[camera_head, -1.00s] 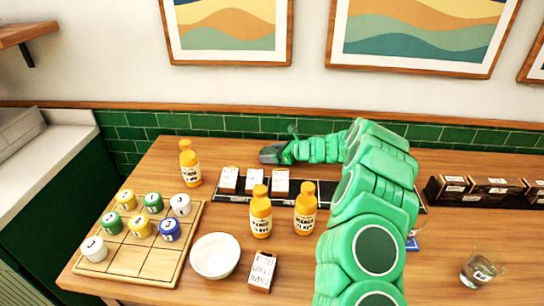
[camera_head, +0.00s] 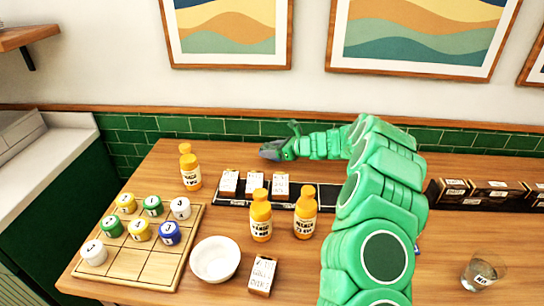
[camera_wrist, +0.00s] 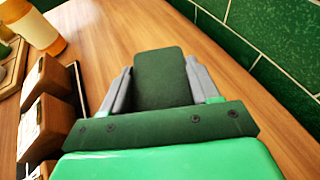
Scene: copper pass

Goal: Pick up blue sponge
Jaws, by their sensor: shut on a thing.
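My gripper (camera_head: 270,152) is at the back of the wooden table, behind the black tray. In the wrist view, its two grey fingers (camera_wrist: 159,88) are shut on a flat dark green block (camera_wrist: 163,78) with rounded corners. The block looks dark green there, and I see no clearly blue sponge. A small blue sliver (camera_head: 416,249) shows at the right edge of my arm, which hides most of it. I cannot tell what it is.
A black tray (camera_head: 232,203) holds several small boxes. Orange bottles (camera_head: 261,220), a white bowl (camera_head: 215,260) and a wooden board (camera_head: 122,262) with labelled jars are in front and left. Dark boxes (camera_head: 492,193) and a glass (camera_head: 480,272) are right. Green tiles stand behind.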

